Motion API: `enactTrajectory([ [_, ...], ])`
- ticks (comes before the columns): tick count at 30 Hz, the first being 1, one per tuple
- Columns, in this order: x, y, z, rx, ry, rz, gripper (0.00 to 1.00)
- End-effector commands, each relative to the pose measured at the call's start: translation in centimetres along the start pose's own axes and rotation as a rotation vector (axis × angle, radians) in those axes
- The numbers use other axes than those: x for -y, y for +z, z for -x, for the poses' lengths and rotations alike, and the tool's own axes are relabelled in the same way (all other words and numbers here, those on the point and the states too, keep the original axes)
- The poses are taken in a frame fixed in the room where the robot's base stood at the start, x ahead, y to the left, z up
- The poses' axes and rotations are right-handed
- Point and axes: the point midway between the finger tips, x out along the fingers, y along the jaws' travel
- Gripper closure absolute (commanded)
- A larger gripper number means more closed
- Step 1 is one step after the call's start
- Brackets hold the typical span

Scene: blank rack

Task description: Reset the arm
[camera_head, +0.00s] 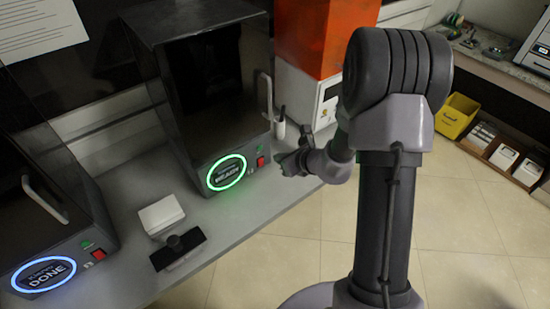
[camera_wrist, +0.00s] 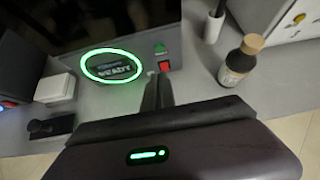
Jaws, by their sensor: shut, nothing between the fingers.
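My gripper (camera_wrist: 158,84) is shut with nothing between its fingers. The fingertips point at the front of the machine whose green-lit ring display (camera_wrist: 112,66) reads "READY". In the head view my gripper (camera_head: 290,161) is beside the right front corner of that machine (camera_head: 205,90), above the grey counter, partly hidden by my own wrist. A red switch (camera_wrist: 164,66) sits just beyond the fingertips in the wrist view. I cannot tell whether the fingers touch anything.
A dark bottle with a tan cap (camera_wrist: 239,63) stands on the counter right of the fingers. A white box (camera_head: 161,214) and a black stand (camera_head: 179,248) are at the left. A second machine shows a blue "DONE" ring (camera_head: 44,274).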

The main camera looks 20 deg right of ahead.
Motion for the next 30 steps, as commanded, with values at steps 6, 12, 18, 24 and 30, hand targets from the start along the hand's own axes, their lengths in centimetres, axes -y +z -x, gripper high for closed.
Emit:
enactTrajectory([
  [6, 0.0, 0.2, 0.7, 0.000, 0.001, 0.001, 1.00],
  [12, 0.0, 0.2, 0.7, 0.000, 0.001, 0.001, 1.00],
  [18, -0.5, 0.9, 0.9, 0.008, 0.013, 0.030, 1.00],
  [24, -11.6, 8.9, 8.3, 0.124, 0.257, 0.642, 1.00],
  [30, -22.5, 5.5, 22.0, 0.104, 0.476, 1.683, 1.00],
])
